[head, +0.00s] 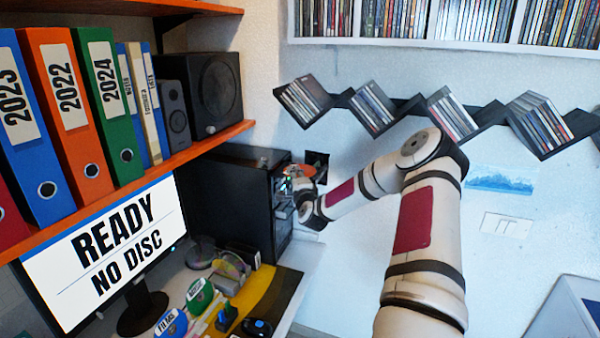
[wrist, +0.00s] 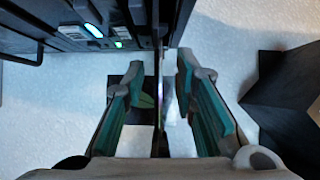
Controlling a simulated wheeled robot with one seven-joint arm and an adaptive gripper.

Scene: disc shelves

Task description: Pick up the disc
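A disc (wrist: 159,110) shows edge-on as a thin dark upright line between my fingers in the wrist view. In the head view a shiny orange-tinted patch that looks like the disc (head: 319,173) shows beside the front of the black computer tower (head: 232,205). My gripper (head: 290,186) is at that front, partly hidden by its own wrist. In the wrist view my gripper (wrist: 160,85) is open, its teal finger pads on either side of the disc with a visible gap to each. Whether the disc touches the tower is unclear. The monitor (head: 110,250) reads "READY NO DISC".
The orange shelf (head: 215,137) with binders and speakers overhangs the monitor. A dark zigzag rack (head: 405,108) of cases hangs on the wall behind my arm.

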